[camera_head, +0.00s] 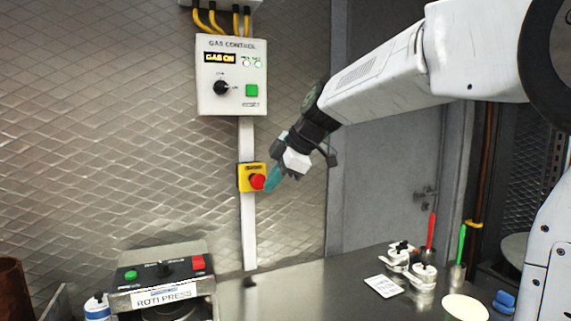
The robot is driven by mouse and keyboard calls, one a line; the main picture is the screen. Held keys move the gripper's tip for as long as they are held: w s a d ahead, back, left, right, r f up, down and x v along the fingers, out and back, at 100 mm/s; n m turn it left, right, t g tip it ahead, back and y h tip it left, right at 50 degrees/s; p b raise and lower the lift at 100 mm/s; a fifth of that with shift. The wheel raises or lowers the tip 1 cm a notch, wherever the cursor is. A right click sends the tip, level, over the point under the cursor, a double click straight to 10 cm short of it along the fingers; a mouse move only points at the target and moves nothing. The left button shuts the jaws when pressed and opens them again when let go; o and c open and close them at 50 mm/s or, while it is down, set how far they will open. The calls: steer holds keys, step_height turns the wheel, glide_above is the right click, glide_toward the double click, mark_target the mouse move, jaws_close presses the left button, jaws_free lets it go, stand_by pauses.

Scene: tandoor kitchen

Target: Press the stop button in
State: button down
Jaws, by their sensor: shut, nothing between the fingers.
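The stop button is a red mushroom button (258,181) on a yellow box (245,176), fixed to a white vertical strip on the wall below the gas control panel. My gripper (268,188) is shut and empty, with its teal fingertips just right of the red button. The fingertips overlap the button's right edge in this view; I cannot tell whether they touch it. I also cannot tell how far in the button sits. The gas control panel (232,75) has a lit "GAS ON" display, a black knob and a green button.
A roti press (165,285) with green and red buttons stands at the lower left of the steel counter (290,299). The wall around the yellow box is clear.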

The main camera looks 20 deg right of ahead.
steer(key=shift+w, duration=2.05)
steer(key=shift+w, duration=0.1)
steer(key=shift+w, duration=0.75)
glide_toward(261, 180)
steer(key=s+r, duration=0.1)
steer(key=s, duration=0.4)
steer(key=shift+d+r, duration=0.15)
steer(key=shift+d, duration=0.25)
